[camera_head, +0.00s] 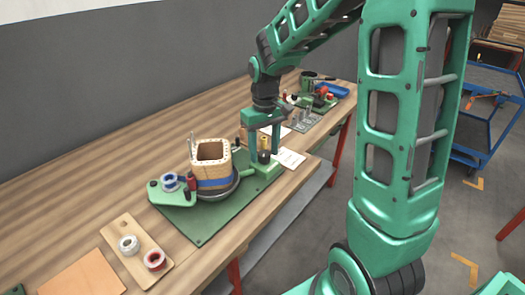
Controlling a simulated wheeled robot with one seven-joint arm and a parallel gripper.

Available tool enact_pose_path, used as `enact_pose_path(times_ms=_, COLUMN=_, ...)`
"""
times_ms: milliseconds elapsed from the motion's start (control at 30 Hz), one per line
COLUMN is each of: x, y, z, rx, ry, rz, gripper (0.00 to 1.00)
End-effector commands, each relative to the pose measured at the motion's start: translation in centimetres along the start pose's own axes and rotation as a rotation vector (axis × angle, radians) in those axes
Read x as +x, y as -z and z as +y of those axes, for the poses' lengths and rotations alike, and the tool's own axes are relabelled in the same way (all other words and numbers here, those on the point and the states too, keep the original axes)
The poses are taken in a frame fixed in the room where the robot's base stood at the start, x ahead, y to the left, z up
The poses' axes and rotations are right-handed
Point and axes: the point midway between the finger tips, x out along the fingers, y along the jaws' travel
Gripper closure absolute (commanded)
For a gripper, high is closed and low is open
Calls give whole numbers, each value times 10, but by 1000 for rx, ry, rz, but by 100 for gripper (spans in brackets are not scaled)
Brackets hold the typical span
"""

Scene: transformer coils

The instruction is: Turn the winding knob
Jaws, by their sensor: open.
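The winding machine stands on a green base plate (205,236) on the wooden bench. A square tan coil (212,170) with a blue band sits upright on its dark round turntable. A small dark knob with a brass-coloured part (264,156) stands at the right end of the machine; I take it to be the winding knob. My gripper (263,153) points down over this end, with its two green fingers apart on the left and right of the knob. I cannot tell whether either finger touches it.
A wooden board (135,252) with two tape rolls lies at the front left of the bench. White paper (289,158) lies right of the machine. Tools and a blue tray (337,90) stand farther back. A blue cart (487,110) stands on the floor at right.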

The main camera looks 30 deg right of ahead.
Motion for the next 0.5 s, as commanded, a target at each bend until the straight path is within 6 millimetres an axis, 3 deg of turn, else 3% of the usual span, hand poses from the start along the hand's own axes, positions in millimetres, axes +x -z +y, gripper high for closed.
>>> enact_pose_path(times_ms=333, x=3, y=0, z=0, rx=0, ry=0, rz=1, gripper=53)
enact_pose_path(times_ms=500, x=3, y=0, z=0, rx=0, ry=0, rz=1, gripper=92)
